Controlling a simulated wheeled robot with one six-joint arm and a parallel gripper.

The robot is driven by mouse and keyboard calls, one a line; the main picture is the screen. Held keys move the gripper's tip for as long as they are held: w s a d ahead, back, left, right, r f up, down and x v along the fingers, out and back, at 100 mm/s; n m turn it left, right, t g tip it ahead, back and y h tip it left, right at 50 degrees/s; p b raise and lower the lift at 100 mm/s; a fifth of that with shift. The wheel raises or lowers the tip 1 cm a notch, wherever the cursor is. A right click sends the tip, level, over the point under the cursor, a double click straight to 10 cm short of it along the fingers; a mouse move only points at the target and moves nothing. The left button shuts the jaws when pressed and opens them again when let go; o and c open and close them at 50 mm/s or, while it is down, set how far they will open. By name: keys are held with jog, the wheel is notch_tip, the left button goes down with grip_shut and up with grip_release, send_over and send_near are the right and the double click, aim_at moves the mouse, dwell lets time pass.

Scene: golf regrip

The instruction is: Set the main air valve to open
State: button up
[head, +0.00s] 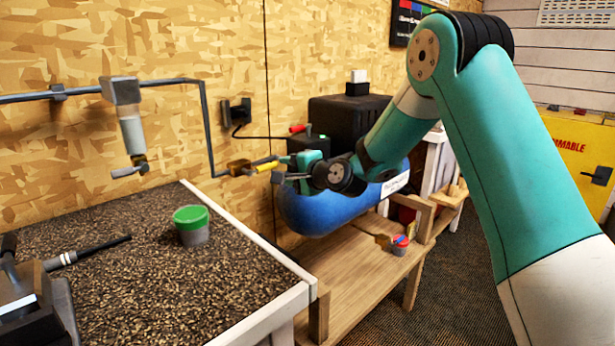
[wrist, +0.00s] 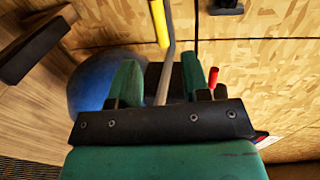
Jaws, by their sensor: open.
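The main air valve is a brass body (head: 240,168) at the end of the grey wall pipe, with a yellow-sleeved lever (head: 266,166) reaching right from it. In the head view the lever looks roughly in line with the short pipe run into the valve. In the wrist view the yellow sleeve (wrist: 160,24) is at the top, and a bare grey bar runs down from it between my fingers. My gripper (head: 288,172) is open at the lever's right end; its two green fingers (wrist: 160,78) stand on either side of the bar. Whether they touch it is unclear.
The blue compressor tank (head: 322,212) lies just behind and below my gripper, with a red-handled part (head: 298,128) above it. A wall socket (head: 236,112) is above the valve.

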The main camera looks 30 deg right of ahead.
jog(key=v, duration=0.6)
jog(key=shift+s+b, duration=0.25)
jog(key=shift+b, duration=0.15)
jog(key=s+a+r+n+g+y+p, duration=0.3)
jog(key=s+a+r+n+g+p, duration=0.4)
jog(key=s+a+n, duration=0.55)
jog(key=s+a+r+n+g+h+p, duration=0.1)
jog(key=s+n+g, duration=0.3)
jog(key=s, duration=0.8)
jog(key=s+a+r+n+g+h+p, duration=0.1)
jog(key=s+r+n+g+h+p, duration=0.1)
jog(key=s, duration=0.9)
jog(key=r+n+g+p, duration=0.1)
jog(key=n+g, duration=0.1)
jog(key=n, duration=0.1)
jog(key=shift+s+r+h, duration=0.15)
jog(key=shift+s+h, duration=0.15)
jog(key=shift+s, duration=0.1)
